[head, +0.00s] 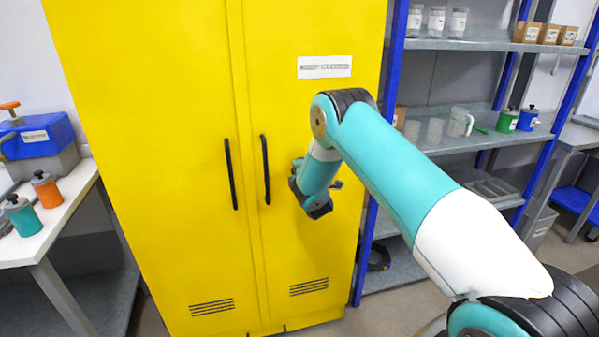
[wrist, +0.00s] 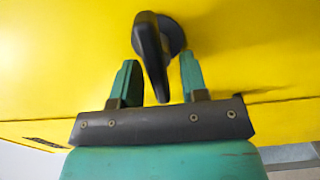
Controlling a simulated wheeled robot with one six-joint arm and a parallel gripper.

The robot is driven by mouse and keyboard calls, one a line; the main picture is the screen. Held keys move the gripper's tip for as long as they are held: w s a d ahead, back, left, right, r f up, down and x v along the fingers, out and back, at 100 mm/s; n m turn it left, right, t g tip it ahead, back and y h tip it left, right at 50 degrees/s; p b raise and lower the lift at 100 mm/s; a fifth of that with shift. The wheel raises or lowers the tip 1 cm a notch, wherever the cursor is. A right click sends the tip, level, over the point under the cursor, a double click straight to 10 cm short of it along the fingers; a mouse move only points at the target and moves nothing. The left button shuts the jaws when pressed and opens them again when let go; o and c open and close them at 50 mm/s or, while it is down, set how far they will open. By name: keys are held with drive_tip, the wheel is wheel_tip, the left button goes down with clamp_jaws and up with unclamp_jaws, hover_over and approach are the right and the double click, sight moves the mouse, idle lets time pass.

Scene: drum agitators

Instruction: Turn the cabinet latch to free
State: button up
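The yellow cabinet (head: 165,130) stands upright with both doors shut. In the wrist view, the black latch (wrist: 150,55) has a round base on the yellow door and a lever that reaches down between my gripper's fingers. My gripper (wrist: 158,82) is open, with one green finger on each side of the lever and a visible gap on both sides. In the head view, my gripper (head: 318,192) is at the right door, right of the black handles, and my arm and wrist hide the latch.
Two long black handles, the left one (head: 231,173) and the right one (head: 265,169), stand out from the doors. A blue-framed shelf (head: 470,143) with jars and boxes is close on the right. A white bench (head: 50,215) with canisters is on the left.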

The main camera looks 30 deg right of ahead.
drive_tip(key=shift+s+a+f+b, duration=0.1)
drive_tip(key=shift+s+f+b, duration=0.1)
drive_tip(key=shift+s+b, duration=0.25)
drive_tip(key=b+v, duration=1.6)
drive_tip(key=b, duration=0.1)
drive_tip(key=shift+s+r+b, duration=0.2)
drive_tip(key=shift+r+b, duration=0.05)
drive_tip(key=shift+b, duration=0.15)
drive_tip(key=shift+a, duration=0.1)
